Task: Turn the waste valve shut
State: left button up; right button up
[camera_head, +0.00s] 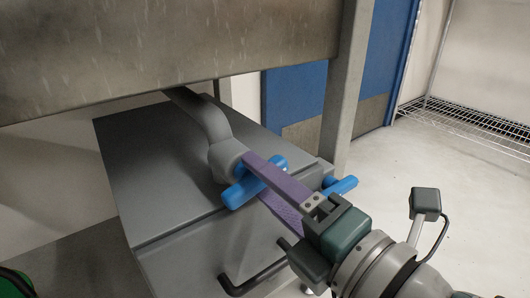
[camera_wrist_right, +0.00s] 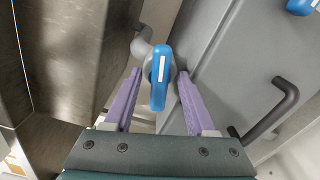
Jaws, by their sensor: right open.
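The waste valve has a blue lever handle (camera_head: 240,192) on the end of a grey bent pipe (camera_head: 210,122) that comes down from under the metal sink. In the right wrist view the blue handle (camera_wrist_right: 159,82) points down the picture and has a white strip on it. My right gripper (camera_head: 257,179) is open, with its purple fingers on either side of the handle. In the wrist view the fingers (camera_wrist_right: 159,92) flank the handle with visible gaps, so it is not gripped. My left gripper is not in view.
A grey cabinet (camera_head: 150,150) with a dark bar handle (camera_head: 252,280) stands below the pipe. A second blue lever-like part (camera_head: 340,187) is at its right. The metal sink (camera_head: 170,45) hangs above, with a metal leg (camera_head: 348,90). Open floor and a wire rack (camera_head: 470,125) lie right.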

jog(key=shift+c, duration=0.3)
grip_shut()
jog(key=m+p, duration=0.1)
jog(key=m, duration=0.2)
dwell(0.3)
jog(key=shift+o, duration=0.3)
grip_release()
jog(key=shift+d, duration=0.1)
